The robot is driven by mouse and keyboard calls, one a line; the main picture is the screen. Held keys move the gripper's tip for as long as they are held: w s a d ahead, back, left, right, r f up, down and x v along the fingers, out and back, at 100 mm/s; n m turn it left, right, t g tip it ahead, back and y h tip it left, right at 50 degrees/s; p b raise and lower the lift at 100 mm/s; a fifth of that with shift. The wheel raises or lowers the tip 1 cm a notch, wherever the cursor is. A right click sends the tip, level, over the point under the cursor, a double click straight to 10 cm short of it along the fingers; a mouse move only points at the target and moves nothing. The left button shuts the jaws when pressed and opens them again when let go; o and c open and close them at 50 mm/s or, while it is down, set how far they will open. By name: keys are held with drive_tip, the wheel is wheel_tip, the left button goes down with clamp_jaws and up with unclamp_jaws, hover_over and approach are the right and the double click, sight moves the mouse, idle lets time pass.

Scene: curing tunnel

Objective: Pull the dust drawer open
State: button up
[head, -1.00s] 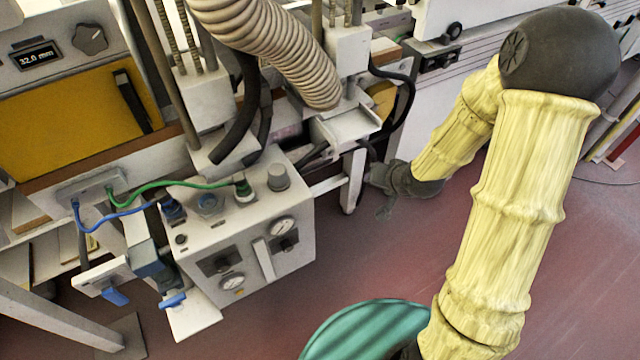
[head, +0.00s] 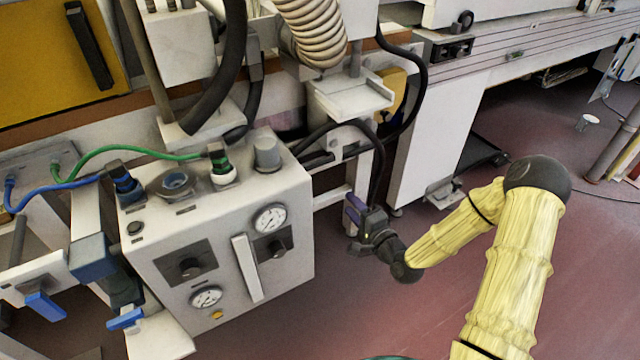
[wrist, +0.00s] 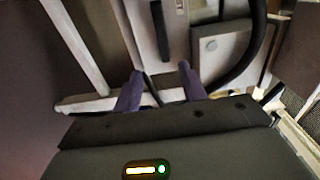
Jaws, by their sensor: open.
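My gripper (head: 350,212) is in front of the machine's lower frame, right of the grey control box. Its two purple fingers also show in the wrist view (wrist: 160,80), apart with nothing between them. Ahead of them in the wrist view is a pale panel with a dark upright bar handle (wrist: 162,30). This may be the dust drawer, but I cannot tell for certain. The handle is beyond the fingertips and seems apart from them. I cannot make out the drawer in the head view.
The grey control box (head: 290,232) has gauges and a pale upright handle (head: 247,268). A black hose (head: 418,95) hangs above my gripper and also crosses the wrist view (wrist: 250,50). A pale frame leg (head: 362,170) stands close by.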

sight(317, 166)
idle(0.4)
drive_tip(key=b+x, duration=0.3)
drive_tip(key=x, duration=1.4)
drive_tip(key=shift+w+a+b, duration=0.1)
drive_tip(key=shift+w+b, duration=0.1)
drive_tip(key=shift+b, duration=0.15)
clamp_jaws()
